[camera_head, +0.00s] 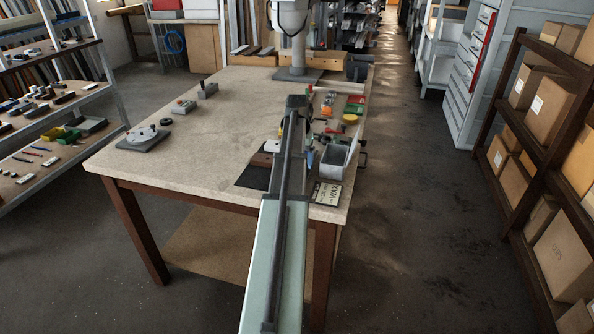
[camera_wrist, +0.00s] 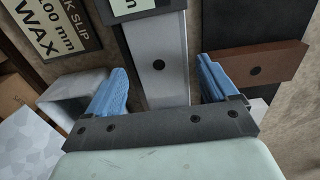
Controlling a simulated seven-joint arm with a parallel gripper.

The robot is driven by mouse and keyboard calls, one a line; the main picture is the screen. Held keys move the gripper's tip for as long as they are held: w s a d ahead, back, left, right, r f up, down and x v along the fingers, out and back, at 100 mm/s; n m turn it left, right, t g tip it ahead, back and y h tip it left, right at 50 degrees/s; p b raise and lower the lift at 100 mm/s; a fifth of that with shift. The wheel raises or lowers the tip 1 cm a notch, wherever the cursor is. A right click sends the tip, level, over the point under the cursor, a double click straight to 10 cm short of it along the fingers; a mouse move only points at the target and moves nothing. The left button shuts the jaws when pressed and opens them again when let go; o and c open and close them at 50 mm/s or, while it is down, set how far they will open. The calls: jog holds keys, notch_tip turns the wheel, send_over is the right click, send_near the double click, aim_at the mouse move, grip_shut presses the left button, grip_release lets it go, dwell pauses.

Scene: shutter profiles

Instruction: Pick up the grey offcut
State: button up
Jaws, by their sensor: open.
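In the wrist view my gripper (camera_wrist: 161,70) is open, its two blue fingers apart. A flat grey bar (camera_wrist: 167,85) with a dark hole lies between the fingers. It looks like the grey offcut, though I cannot be certain. A gap shows on both sides of it, and I cannot tell how far the fingertips are above it. A dark piece with a pale label (camera_wrist: 132,8) covers its upper part. In the head view my arm hides the bar and most of the gripper; one blue finger shows at the arm's right side.
A brown block (camera_wrist: 262,67) with a hole is right of the right finger, partly over a dark mat (camera_wrist: 240,20). A grey open box (camera_wrist: 62,98) is close to the left finger; it stands near the table's right edge (camera_head: 335,157). A wax sign (camera_head: 327,193) lies at the front.

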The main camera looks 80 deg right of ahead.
jog(key=shift+f, duration=0.6)
jog(key=c, duration=1.2)
jog(key=shift+r, duration=0.15)
notch_tip(320, 180, up, 10)
jog(key=shift+f, duration=0.1)
